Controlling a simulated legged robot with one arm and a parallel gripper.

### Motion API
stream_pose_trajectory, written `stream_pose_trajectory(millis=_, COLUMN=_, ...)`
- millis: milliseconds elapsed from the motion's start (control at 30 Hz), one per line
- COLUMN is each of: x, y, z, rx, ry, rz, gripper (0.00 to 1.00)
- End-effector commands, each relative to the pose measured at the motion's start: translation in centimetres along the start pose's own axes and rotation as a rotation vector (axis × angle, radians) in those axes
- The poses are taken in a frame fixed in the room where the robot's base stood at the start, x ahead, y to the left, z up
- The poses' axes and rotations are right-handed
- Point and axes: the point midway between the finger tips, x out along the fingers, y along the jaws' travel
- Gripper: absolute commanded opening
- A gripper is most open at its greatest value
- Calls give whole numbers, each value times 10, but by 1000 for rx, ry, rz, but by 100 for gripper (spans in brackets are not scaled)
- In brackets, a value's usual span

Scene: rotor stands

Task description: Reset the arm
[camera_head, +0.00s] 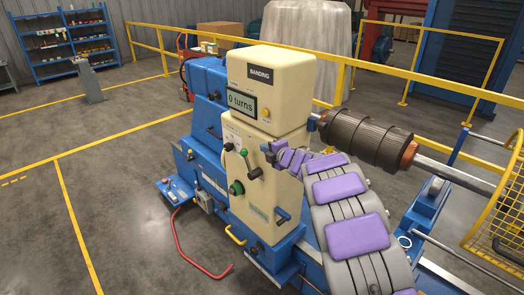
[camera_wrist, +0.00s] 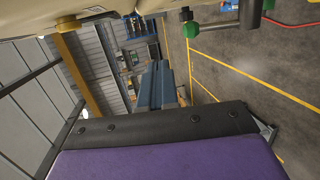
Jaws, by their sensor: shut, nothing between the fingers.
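My arm, grey with purple pads, curves up from the bottom right in the head view. Its end, my gripper (camera_head: 268,152), is small there, shut and empty, close in front of the cream control panel (camera_head: 262,208). I cannot tell whether it touches the panel or a lever. The panel has a lever with a green knob (camera_head: 237,188) and another lever (camera_head: 244,153) above it. A green knob also shows in the wrist view (camera_wrist: 190,30). The wrist view's lower part is filled by a purple pad and dark bar of mine; no fingertips are clear there.
The cream box marked BANDING (camera_head: 270,85) has a display (camera_head: 241,103) reading "0 turns". A copper-ended rotor (camera_head: 365,138) on a shaft lies right of it. Yellow railings (camera_head: 380,68) stand behind. Floor at left is mostly clear.

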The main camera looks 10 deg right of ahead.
Motion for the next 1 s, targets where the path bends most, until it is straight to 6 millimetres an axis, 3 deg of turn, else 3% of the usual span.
stream_pose_trajectory(millis=333, x=1, y=1, z=-4, rx=0, ry=-4, rz=-3, gripper=0)
stream_pose_trajectory(millis=467, x=-10, y=2, z=10, rx=35, ry=-76, rz=-22, gripper=0)
stream_pose_trajectory(millis=567, x=-32, y=4, z=32, rx=105, ry=-202, rz=-52, gripper=0)
stream_pose_trajectory(millis=767, x=-108, y=-2, z=70, rx=337, ry=-515, rz=-113, gripper=0)
stream_pose_trajectory(millis=867, x=-152, y=-16, z=75, rx=474, ry=-659, rz=-146, gripper=0)
stream_pose_trajectory(millis=1000, x=-214, y=-44, z=64, rx=679, ry=-836, rz=-196, gripper=0)
